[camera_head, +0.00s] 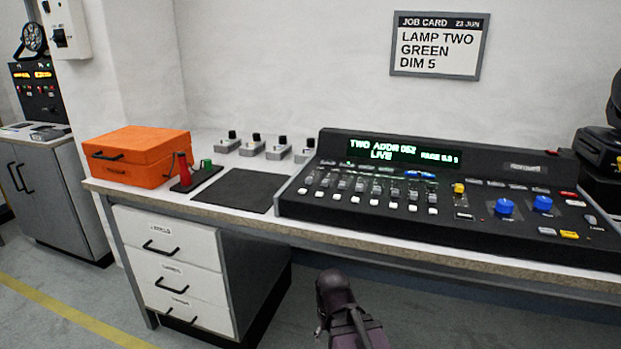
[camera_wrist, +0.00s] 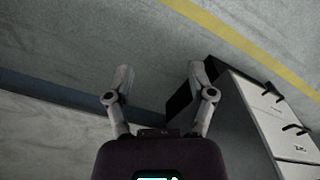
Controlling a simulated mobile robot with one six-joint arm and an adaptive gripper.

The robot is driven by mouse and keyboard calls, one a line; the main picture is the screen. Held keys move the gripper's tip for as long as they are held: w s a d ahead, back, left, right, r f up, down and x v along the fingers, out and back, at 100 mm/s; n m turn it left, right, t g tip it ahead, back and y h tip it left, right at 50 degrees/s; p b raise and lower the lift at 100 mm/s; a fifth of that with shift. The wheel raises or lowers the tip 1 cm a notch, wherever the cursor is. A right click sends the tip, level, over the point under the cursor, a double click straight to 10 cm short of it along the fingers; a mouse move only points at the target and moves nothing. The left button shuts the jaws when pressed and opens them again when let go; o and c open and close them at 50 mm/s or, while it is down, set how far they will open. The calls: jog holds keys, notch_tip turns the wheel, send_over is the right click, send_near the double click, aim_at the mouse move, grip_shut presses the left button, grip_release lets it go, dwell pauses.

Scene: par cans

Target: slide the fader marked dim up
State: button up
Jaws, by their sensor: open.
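A black lighting console (camera_head: 300,208) lies on the bench. Its green display (camera_head: 385,150) reads "TWO ADDR", "LIVE" and "PAGE". A row of faders (camera_head: 365,190) with white buttons below runs across its left and middle part. The fader labels are too small to read, so I cannot tell which is marked dim. My gripper shows in the wrist view (camera_wrist: 160,85), open and empty, with fingers spread above the floor. In the head view my arm is low in front of the bench, and the fingers cannot be made out there.
A job card (camera_head: 437,45) on the wall reads "LAMP TWO GREEN DIM 5". An orange case (camera_head: 130,150), a dark mat (camera_head: 235,189) and several small grey boxes (camera_head: 252,149) sit left of the console. Drawers (camera_head: 165,247) stand under the bench. The floor in front is clear.

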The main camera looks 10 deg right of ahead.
jog(key=shift+c, duration=0.2)
jog(key=shift+r+p, duration=0.5)
grip_shut()
